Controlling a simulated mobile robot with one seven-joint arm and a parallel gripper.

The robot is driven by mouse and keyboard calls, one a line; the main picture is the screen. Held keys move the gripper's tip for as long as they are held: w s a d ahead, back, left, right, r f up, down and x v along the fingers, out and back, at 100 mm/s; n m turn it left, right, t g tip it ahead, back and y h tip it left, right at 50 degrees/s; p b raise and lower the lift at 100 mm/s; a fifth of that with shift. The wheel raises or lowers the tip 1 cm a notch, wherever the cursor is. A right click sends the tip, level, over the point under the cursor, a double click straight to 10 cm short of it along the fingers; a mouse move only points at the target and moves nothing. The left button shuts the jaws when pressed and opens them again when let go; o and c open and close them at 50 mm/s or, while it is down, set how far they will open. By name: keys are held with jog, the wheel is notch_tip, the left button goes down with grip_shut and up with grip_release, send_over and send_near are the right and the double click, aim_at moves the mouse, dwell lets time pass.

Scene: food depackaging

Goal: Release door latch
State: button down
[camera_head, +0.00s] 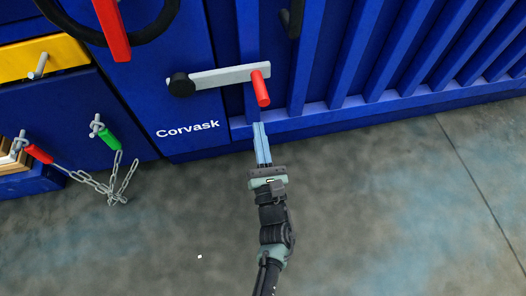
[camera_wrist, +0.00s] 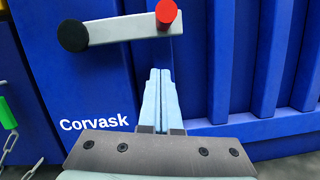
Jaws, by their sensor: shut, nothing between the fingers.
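The door latch (camera_head: 219,77) is a grey metal bar on the blue machine front, with a round black pivot at its left end and a red handle (camera_head: 261,88) at its right end. It lies almost level. In the wrist view the latch bar (camera_wrist: 122,28) and its red handle (camera_wrist: 166,12) show at the top. My gripper (camera_head: 259,125) is shut and empty, its pale blue fingers pointing up the picture. The fingertips show just below the red handle in the head view, apart from it. In the wrist view the closed fingers (camera_wrist: 159,72) are below the handle too.
The blue ribbed door (camera_head: 345,60) extends to the right. At left are a yellow panel (camera_head: 40,60), a red-handled pin (camera_head: 38,153) and a green-handled pin (camera_head: 108,137) with chains. A black ring with a red grip (camera_head: 113,30) is above. The grey floor (camera_head: 370,210) is clear.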

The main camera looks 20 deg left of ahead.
aim_at(263, 102)
jog(key=w+r, duration=0.2)
jog(key=r, duration=0.2)
jog(key=shift+w+a+r, duration=0.3)
jog(key=shift+w+a, duration=0.1)
jog(key=shift+r, duration=0.15)
jog(key=shift+w+d+r+n+y+p, duration=0.15)
jog(key=shift+r+n+y+p, duration=0.4)
jog(key=shift+r+n, duration=0.8)
jog(key=s+a+r+n+g+y+p, duration=0.1)
jog(key=s+a+r+n+g+p, duration=0.1)
jog(key=r+n, duration=0.4)
jog(key=s+a+r+n+g+y+p, duration=0.1)
jog(key=s+a+r+n+g+p, duration=0.1)
jog(key=a+r+n+p, duration=0.2)
jog(key=shift+s+a+r+n+p, duration=0.4)
jog(key=shift+a+r+n, duration=0.15)
jog(key=shift+r+n, duration=1.5)
jog(key=shift+a+r+m, duration=0.1)
jog(key=shift+r+m, duration=0.2)
